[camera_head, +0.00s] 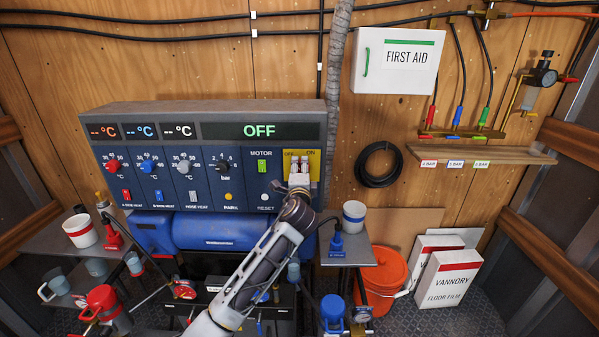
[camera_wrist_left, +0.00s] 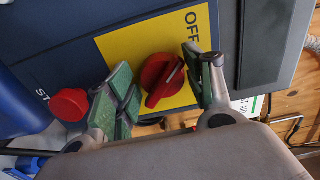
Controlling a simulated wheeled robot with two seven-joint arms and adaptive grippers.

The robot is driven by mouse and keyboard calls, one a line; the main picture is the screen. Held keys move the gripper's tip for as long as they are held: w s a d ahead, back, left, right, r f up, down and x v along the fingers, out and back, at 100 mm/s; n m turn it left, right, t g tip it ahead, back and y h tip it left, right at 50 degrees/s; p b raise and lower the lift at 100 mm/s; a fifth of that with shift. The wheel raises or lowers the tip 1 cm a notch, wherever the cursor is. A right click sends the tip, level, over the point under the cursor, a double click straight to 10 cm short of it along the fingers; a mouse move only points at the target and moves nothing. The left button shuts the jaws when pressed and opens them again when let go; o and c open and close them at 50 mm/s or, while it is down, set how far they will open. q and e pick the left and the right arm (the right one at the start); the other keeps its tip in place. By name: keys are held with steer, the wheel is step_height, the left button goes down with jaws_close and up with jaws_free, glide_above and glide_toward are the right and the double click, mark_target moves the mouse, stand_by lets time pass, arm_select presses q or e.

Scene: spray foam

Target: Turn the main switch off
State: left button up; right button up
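The main switch is a red rotary knob (camera_wrist_left: 163,80) on a yellow plate (camera_head: 315,166) at the right end of the control panel. In the wrist view the plate (camera_wrist_left: 130,47) shows the word OFF; the head view also shows ON. The knob's pale mark points up and right in the wrist view. My left gripper (camera_head: 299,168) is in front of the plate and hides the knob in the head view. In the wrist view its green-padded fingers (camera_wrist_left: 160,82) are open, one on each side of the knob, not clearly touching it. My right gripper is not in view.
A red button (camera_wrist_left: 70,104) sits beside the plate. The panel display (camera_head: 260,131) reads OFF and the temperature displays show dashes. A green MOTOR button (camera_head: 262,167) is left of the gripper. A white cup (camera_head: 354,217) stands on a small shelf (camera_head: 347,254) below right.

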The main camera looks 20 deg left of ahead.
arm_select(q)
steer(key=shift+o, duration=0.8)
steer(key=shift+s, duration=0.1)
steer(key=v, duration=1.2)
